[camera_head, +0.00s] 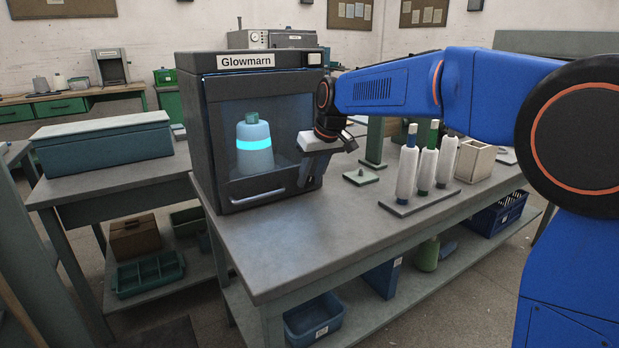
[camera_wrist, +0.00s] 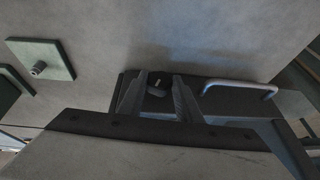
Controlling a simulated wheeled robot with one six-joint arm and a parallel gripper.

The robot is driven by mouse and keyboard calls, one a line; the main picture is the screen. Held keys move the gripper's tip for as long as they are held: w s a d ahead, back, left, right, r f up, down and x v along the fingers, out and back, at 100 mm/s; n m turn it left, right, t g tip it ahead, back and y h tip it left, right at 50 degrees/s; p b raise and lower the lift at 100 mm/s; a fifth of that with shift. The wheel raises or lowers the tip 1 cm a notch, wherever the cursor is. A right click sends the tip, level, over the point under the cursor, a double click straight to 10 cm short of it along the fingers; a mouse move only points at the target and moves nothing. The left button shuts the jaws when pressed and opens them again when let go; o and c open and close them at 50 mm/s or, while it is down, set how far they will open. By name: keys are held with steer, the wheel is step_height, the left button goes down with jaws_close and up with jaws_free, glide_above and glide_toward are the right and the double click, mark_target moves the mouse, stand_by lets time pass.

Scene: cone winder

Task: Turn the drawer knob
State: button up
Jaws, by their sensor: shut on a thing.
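The dark cabinet (camera_head: 215,150) labelled Glowmarn stands on the grey bench, with a glass front and a bar handle (camera_head: 257,196) low on it. My gripper (camera_head: 305,180) is at the cabinet's lower right front corner. In the wrist view my gripper (camera_wrist: 158,98) has its two fingers on either side of a small dark knob (camera_wrist: 159,80) and is shut on it. The bar handle (camera_wrist: 268,93) lies to the right of the knob there. In the head view my gripper hides the knob. A lighter mark shows on the knob's face.
A pale blue bottle (camera_head: 253,160) with a glowing band stands behind the glass. To the right are a small plate with a peg (camera_head: 360,177), several white spools (camera_head: 427,168) on a stand and a pale box (camera_head: 474,161). The bench front (camera_head: 300,245) is clear.

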steer(key=g+y, duration=0.2)
steer(key=y, duration=0.1)
steer(key=d+m+y, duration=0.1)
steer(key=shift+w+f+g+y, duration=0.2)
steer(key=shift+w+g+y, duration=0.1)
steer(key=shift+w+g, duration=0.1)
steer(key=shift+s, duration=0.1)
stand_by(0.4)
steer(key=o, duration=1)
steer(key=shift+o, duration=0.2)
steer(key=v, duration=1.7)
steer(key=shift+w+d, duration=0.2)
steer(key=shift+d, duration=0.1)
